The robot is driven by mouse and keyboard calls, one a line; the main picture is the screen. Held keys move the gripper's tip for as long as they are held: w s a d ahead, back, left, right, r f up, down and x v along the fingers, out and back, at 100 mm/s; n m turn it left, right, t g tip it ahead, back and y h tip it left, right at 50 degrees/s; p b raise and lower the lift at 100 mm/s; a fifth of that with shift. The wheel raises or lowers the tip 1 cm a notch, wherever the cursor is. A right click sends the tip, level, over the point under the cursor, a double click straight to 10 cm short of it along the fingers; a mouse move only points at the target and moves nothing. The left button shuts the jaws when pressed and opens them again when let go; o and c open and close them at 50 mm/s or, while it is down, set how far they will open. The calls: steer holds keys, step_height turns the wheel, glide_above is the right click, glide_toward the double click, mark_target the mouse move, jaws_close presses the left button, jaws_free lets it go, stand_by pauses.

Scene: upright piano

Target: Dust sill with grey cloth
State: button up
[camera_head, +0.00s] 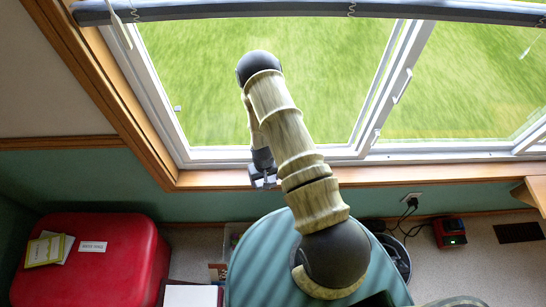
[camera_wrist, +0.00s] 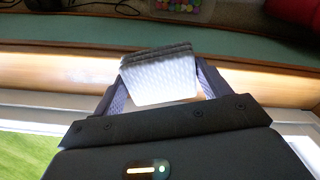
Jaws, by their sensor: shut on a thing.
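The wooden sill (camera_head: 430,172) runs along the bottom of the white-framed window. It also crosses the wrist view as a tan band (camera_wrist: 55,72). My gripper (camera_head: 263,181) is at the sill, left of the picture's middle. In the wrist view my gripper (camera_wrist: 162,88) is shut on the grey cloth (camera_wrist: 160,78), a folded pad with a bright, textured face and darker grey layers along its far edge. The cloth lies over the sill in that view; I cannot tell whether it touches the wood. In the head view the cloth is too small to make out.
A red case (camera_head: 95,265) with cards on top stands at lower left. A red charger (camera_head: 450,232) and black cables are on the floor at right. The window handle (camera_head: 402,86) sticks out above the sill. The sill right of my arm looks clear.

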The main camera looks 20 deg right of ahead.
steer(key=w+d+r+m+p, duration=0.2)
steer(key=d+r+m+p, duration=0.1)
steer(key=d+r+m, duration=0.1)
steer(key=shift+w+d+r, duration=0.25)
steer(key=shift+d+r, duration=0.3)
steer(key=shift+r, duration=0.2)
